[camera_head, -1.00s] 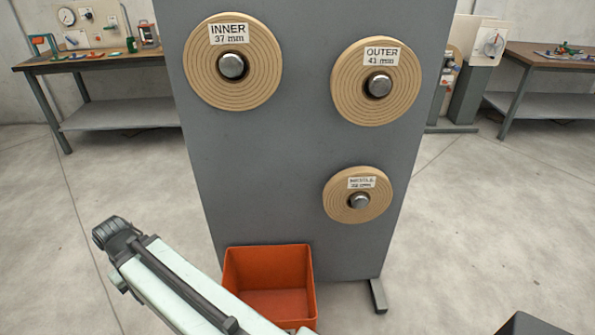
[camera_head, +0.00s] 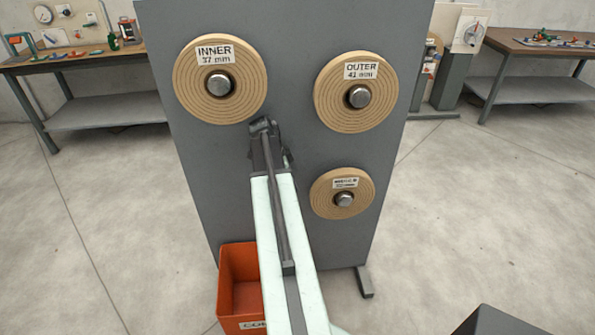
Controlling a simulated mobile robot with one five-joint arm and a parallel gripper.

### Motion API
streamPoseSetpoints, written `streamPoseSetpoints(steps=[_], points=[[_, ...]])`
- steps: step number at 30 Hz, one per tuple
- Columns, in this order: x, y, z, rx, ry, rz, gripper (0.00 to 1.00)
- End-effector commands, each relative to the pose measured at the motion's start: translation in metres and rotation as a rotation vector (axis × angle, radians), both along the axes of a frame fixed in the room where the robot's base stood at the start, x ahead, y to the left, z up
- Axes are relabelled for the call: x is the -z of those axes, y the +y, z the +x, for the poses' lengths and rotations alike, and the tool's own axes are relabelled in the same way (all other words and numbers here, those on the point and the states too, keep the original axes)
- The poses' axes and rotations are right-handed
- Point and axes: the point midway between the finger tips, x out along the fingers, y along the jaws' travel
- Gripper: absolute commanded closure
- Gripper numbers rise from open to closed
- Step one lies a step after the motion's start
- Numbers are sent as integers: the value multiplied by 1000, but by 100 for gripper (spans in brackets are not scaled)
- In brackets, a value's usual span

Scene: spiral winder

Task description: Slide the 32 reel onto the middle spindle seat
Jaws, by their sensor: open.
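The lower, smallest tan reel (camera_head: 327,203) hangs on a metal peg of the grey panel. Its label is too small to read surely now; a moment ago it looked like "MIDDLE 32 mm". My gripper (camera_head: 264,127) is the dark end of my pale arm, below the INNER reel and up and left of the lower reel. It appears apart from both reels, with nothing seen in it. Its fingers are small and hard to make out. I cannot make out the middle spindle seat in this view.
The INNER 37 mm reel (camera_head: 245,92) and OUTER 41 mm reel (camera_head: 335,112) hang higher on the grey panel (camera_head: 300,40). An orange bin (camera_head: 238,262) stands at the panel's foot, partly behind my arm. Benches stand behind at left (camera_head: 105,118) and right (camera_head: 535,92).

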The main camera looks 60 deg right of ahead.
Motion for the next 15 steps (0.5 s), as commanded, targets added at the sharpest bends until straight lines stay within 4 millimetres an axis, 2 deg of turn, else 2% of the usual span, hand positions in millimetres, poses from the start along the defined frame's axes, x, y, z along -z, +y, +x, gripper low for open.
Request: streamPoseSetpoints(steps=[1, 3, 11, 15], points=[[-4, -10, -8, 43, -2, -12, 41], [-5, -16, -15, 81, -4, -24, 41], [-5, -23, -24, 101, -5, -30, 41], [-5, -38, -43, 101, -5, -30, 41]])
